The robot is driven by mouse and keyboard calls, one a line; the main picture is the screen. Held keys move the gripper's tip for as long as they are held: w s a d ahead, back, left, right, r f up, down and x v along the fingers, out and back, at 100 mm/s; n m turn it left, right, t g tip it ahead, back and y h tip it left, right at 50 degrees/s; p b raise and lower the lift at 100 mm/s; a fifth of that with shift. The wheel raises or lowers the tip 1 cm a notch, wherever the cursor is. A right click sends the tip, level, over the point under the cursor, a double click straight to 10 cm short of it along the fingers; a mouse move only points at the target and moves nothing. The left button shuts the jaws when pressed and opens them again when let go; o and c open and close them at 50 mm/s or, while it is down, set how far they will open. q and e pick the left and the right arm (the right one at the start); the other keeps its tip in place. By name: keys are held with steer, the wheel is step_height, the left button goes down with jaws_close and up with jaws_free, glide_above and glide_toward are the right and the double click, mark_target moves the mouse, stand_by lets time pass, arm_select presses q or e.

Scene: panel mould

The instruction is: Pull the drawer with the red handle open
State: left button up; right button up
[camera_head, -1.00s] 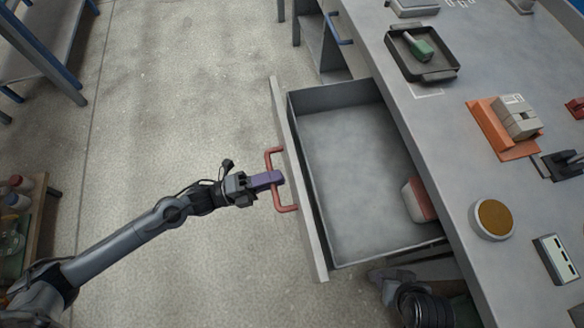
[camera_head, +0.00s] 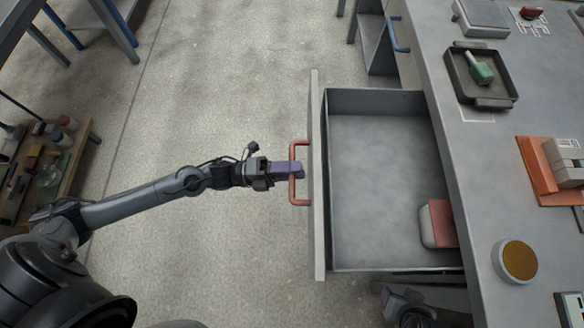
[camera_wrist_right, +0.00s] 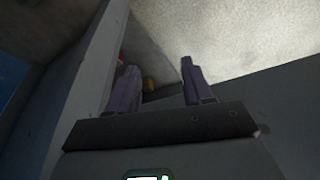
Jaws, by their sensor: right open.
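The drawer (camera_head: 380,170) stands far out from the bench, its grey inside in full view in the head view. Its red handle (camera_head: 293,193) is on the pale front panel (camera_head: 318,230). My left gripper (camera_head: 289,171) comes from the left, its purple fingers over the middle of the handle bar; it looks shut on it, though the lower finger is hidden. A red-topped pale block (camera_head: 440,222) lies inside the drawer by the bench side. In the right wrist view my right gripper (camera_wrist_right: 158,82) is open, with nothing seen between its purple fingers.
The grey bench top (camera_head: 475,190) carries a black tray (camera_head: 495,101) with a green item, a round tan-topped container (camera_head: 517,261) and an orange holder (camera_head: 535,170). A low shelf (camera_head: 70,165) with bottles stands at left. The floor left of the drawer is clear.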

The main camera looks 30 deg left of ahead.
arm_select(q)
steer(key=p+v, duration=0.2)
steer(key=v, duration=0.9)
stand_by(0.3)
